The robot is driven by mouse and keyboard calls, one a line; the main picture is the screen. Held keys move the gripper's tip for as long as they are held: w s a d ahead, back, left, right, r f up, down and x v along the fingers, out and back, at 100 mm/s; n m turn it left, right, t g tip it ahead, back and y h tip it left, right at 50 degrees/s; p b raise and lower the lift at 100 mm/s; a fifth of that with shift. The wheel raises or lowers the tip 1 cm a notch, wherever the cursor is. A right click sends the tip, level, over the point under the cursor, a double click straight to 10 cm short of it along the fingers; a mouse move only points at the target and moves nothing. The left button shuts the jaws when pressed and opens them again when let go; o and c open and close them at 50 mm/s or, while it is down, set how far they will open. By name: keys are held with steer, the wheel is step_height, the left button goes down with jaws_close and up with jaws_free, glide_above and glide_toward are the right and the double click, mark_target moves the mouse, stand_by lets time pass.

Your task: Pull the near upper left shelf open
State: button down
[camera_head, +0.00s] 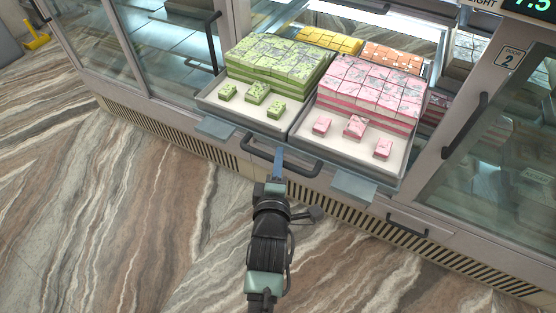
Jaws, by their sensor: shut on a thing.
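The pulled-out shelf stands out from the counter front and bears two grey trays. The left tray (213,93) holds green sweets (275,62), and the right tray (312,146) holds pink sweets (370,88). A dark bar handle (262,162) runs along the front below the trays. My gripper (279,160) is at this handle, near its middle, and is shut on it. My arm reaches up to it from the bottom of the picture. The fingertips are small here and partly merge with the handle.
Glass doors with dark handles flank the opening, one handle at left (213,40) and one at right (465,125). Yellow sweets (330,40) and orange sweets (393,56) lie behind. A lower handle (408,226) is at right. The marble floor (130,210) in front is clear.

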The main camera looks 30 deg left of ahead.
steer(key=c, duration=0.8)
jaws_free()
steer(key=p+v, duration=0.1)
steer(key=v, duration=1.2)
steer(key=shift+w, duration=0.1)
